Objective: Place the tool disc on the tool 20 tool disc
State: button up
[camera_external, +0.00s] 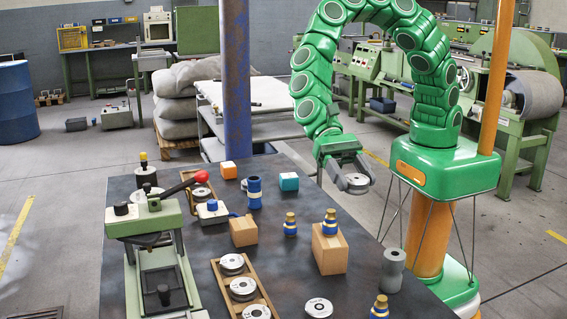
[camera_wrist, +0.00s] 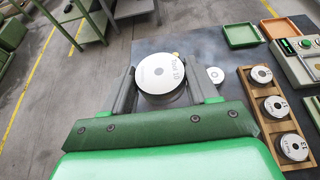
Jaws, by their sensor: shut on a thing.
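My gripper (camera_external: 352,172) is shut on a round white-topped tool disc (camera_external: 357,182) and holds it in the air just off the right side of the dark table. In the wrist view the disc (camera_wrist: 160,72) sits between the two grey fingers, face showing, with a printed label I cannot read surely. Another tool disc (camera_external: 318,307) lies alone near the table's front edge. Three stacked or thick discs (camera_external: 242,287) sit in a wooden rack; they also show in the wrist view (camera_wrist: 275,105). I cannot tell which disc is labelled tool 20.
Wooden blocks (camera_external: 330,250), blue-and-brass fittings (camera_external: 290,225) and a grey cylinder (camera_external: 392,270) stand on the table (camera_external: 205,245). A green press with a red-knobbed lever (camera_external: 150,220) stands at its left. The wrist view shows an orange tray (camera_wrist: 242,42) and a green tray (camera_wrist: 279,28).

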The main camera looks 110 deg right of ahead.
jog(key=a, duration=0.3)
jog(key=shift+w+a+f, duration=0.3)
jog(key=shift+w+f, duration=0.05)
jog(key=shift+w, duration=0.05)
notch_tip(320, 180, down, 4)
send_over(316, 302)
jog(key=shift+s+f, duration=0.1)
jog(key=shift+f, duration=4.7)
jog(key=shift+f, duration=0.1)
jog(key=shift+f, duration=1.65)
jog(key=shift+f, duration=0.1)
jog(key=o, duration=1.4)
